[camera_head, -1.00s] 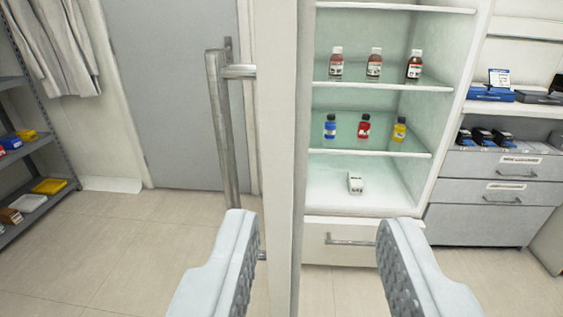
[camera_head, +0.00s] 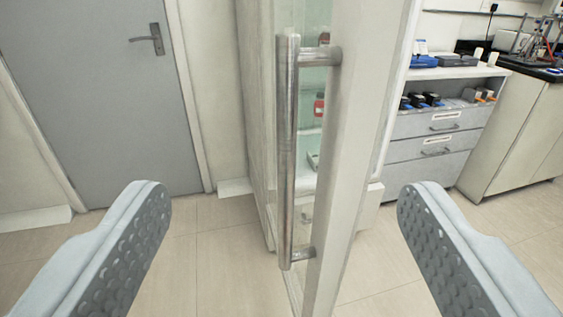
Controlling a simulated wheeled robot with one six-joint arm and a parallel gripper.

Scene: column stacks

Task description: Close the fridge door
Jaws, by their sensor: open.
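The fridge door (camera_head: 350,170) stands open and is seen nearly edge-on in the middle of the view. Its long vertical metal handle (camera_head: 287,150) faces left, fixed by an upper and a lower bracket. The fridge interior (camera_head: 313,85) shows partly through the glass beside the handle, with a red-labelled bottle (camera_head: 319,104) on a shelf; the rest is hidden by the door. My gripper (camera_head: 280,205) is open and empty. Its two padded fingers lie far apart, left and right of the door edge and handle, and neither visibly touches them.
A grey room door (camera_head: 100,100) is at the left back. Grey drawers (camera_head: 435,135) with a shelf of blue boxes above stand to the right of the fridge, with a black-topped bench (camera_head: 525,130) further right. The tiled floor (camera_head: 220,260) is clear.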

